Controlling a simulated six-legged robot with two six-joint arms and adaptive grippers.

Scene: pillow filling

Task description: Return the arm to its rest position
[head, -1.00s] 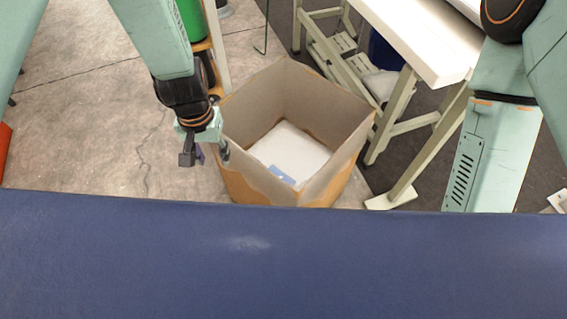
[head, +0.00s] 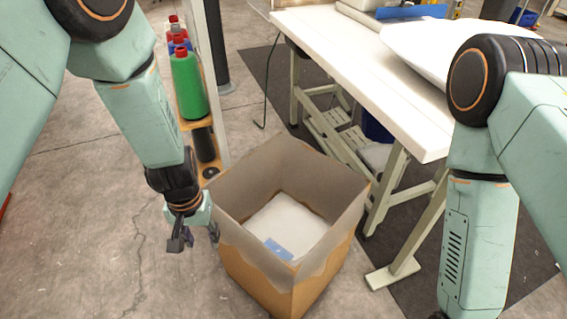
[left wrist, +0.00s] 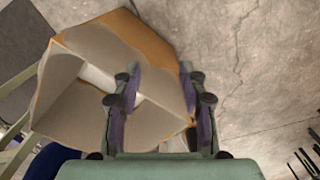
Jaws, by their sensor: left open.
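My left arm comes down from the upper left in the head view. Its gripper (head: 196,240) hangs open and empty just left of the cardboard box, above the concrete floor. In the left wrist view the two fingers (left wrist: 161,105) are spread with nothing between them, and the box shows beyond them. My right arm comes in from the right and points down; its gripper is below the picture's edge and hidden.
The open cardboard box (head: 235,205) holds a white item (head: 290,222) with a blue patch. A white table (head: 345,60) bears a white pillow-like thing (head: 425,45). Green (head: 188,88) and red-capped bottles stand on a shelf at the left. Bare floor (head: 80,230) lies left of the box.

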